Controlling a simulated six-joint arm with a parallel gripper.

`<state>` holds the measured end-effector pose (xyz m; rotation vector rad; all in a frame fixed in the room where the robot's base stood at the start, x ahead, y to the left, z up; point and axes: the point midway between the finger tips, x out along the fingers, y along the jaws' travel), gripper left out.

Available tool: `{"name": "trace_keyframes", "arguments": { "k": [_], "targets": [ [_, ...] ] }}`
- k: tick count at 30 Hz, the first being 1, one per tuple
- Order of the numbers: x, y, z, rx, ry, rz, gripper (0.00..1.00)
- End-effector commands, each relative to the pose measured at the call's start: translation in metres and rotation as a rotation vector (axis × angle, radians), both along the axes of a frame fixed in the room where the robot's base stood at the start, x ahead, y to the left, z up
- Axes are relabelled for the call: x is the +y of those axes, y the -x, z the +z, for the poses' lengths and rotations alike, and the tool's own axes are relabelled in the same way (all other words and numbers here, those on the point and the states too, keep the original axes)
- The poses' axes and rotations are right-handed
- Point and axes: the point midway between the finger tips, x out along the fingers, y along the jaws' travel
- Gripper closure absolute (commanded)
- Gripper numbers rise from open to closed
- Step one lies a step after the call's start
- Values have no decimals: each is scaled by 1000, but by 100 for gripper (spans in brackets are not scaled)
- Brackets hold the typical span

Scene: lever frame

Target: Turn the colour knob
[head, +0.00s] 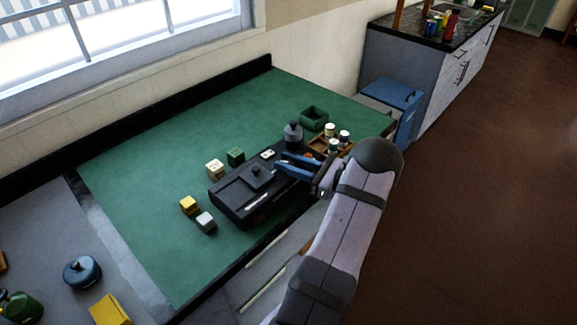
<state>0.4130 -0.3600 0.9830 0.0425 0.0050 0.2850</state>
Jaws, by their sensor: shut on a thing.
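The black lever frame (232,208) is a low dark box on the green table top, with a raised square block (257,177) and a pale strip (257,201) on it. My gripper (279,167), with blue fingers, reaches in from the right to the right end of the frame. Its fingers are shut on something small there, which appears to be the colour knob. The knob is hidden by the fingers, so its colour and turn angle cannot be told.
Yellow (189,204), grey (206,222), cream (215,168) and green (236,156) blocks lie left of the frame. A dark grey jar (293,135), a green open box (313,118) and a wooden tray (318,146) with small jars stand close behind my gripper. The table's left side is clear.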

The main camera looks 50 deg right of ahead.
Motion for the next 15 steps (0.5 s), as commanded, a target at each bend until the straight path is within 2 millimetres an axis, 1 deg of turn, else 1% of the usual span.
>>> {"name": "trace_keyframes", "arguments": {
  "k": [1,9,15],
  "targets": [
    [-1,-1,-4,-5,6,34,95],
    [-1,-1,-3,-5,4,204,95],
    [0,0,0,-2,2,262,95]
  ]
}}
